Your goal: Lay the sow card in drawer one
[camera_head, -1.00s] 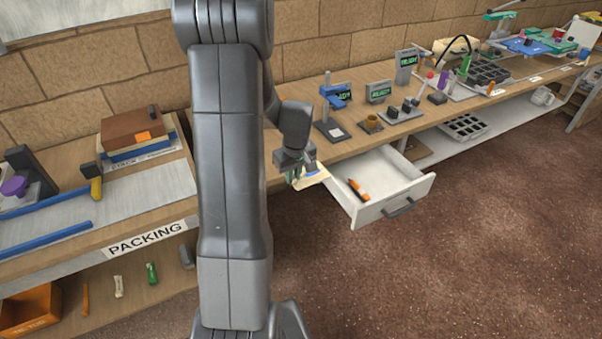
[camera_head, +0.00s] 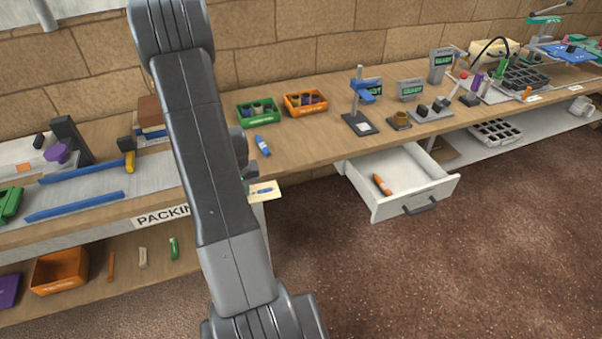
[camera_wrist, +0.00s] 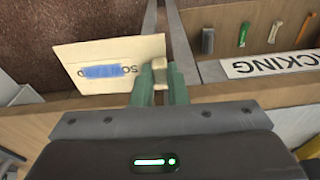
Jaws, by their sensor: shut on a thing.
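The sow card (camera_wrist: 105,62) is a cream card with a blue mark and lettering partly hidden by that mark. My gripper (camera_wrist: 160,78) is shut on the card's edge in the wrist view. In the head view the card (camera_head: 262,191) shows just right of my arm, by the bench's front edge; my arm hides most of the gripper there. The open drawer (camera_head: 449,189) is white, pulled out from under the bench, to the right of the card and apart from it. An orange item (camera_head: 382,185) lies in it. I see no number on the drawer.
Green (camera_head: 258,111) and orange (camera_head: 305,103) bins, a blue item (camera_head: 262,145) and a blue-armed stand (camera_head: 360,120) are on the bench. A PACKING label (camera_head: 163,216) marks the bench edge at left. Open floor lies in front of the drawer.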

